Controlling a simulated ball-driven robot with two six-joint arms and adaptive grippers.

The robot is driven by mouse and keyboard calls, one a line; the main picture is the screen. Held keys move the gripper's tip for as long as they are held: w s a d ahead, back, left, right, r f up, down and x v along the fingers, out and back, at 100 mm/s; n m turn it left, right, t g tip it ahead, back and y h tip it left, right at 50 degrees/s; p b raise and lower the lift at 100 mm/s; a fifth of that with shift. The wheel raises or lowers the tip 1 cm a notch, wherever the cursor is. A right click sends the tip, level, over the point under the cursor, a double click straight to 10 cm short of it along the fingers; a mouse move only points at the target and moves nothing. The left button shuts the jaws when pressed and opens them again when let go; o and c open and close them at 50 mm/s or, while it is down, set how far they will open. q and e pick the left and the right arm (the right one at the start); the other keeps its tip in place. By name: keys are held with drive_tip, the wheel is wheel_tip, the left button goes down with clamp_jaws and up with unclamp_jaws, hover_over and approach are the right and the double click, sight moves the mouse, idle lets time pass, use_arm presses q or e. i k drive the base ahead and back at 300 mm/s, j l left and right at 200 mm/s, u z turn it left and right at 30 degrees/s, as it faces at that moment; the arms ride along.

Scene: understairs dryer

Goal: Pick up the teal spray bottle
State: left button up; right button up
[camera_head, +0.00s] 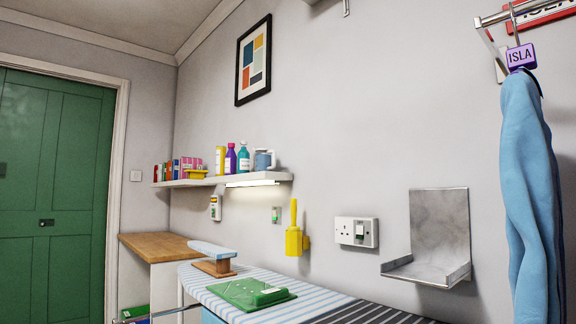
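A teal bottle (243,161) with a pale label stands upright on the white wall shelf, left of centre. It is small in this view, and I cannot tell whether its top is a spray head. A purple bottle (230,160) stands just to its left and a blue-grey jug-like item (264,161) to its right. Neither of my grippers shows in this view.
The shelf (262,177) also holds a yellow bottle (220,161) and several books. Below are a striped ironing board (218,277) with a green item (250,293), and a wooden worktop (150,246). A blue garment (529,200) hangs at right.

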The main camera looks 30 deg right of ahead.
sight(243, 160)
drive_tip(key=i+j+z, duration=0.15)
drive_tip(key=z, duration=0.2)
drive_tip(key=i+j+z, duration=0.2)
drive_tip(key=z, duration=0.15)
drive_tip(key=i+j+z, duration=0.1)
drive_tip(key=j+z, duration=0.25)
drive_tip(key=i+j+z, duration=0.15)
drive_tip(key=j, duration=0.3)
drive_tip(key=i+j+z, duration=0.1)
drive_tip(key=j, duration=0.4)
drive_tip(key=i+j+z, duration=0.15)
drive_tip(key=j, duration=0.35)
drive_tip(key=i+j+z, duration=0.15)
drive_tip(key=j, duration=0.35)
drive_tip(key=i+j+z, duration=0.1)
drive_tip(key=j, duration=0.45)
drive_tip(key=i, duration=0.05)
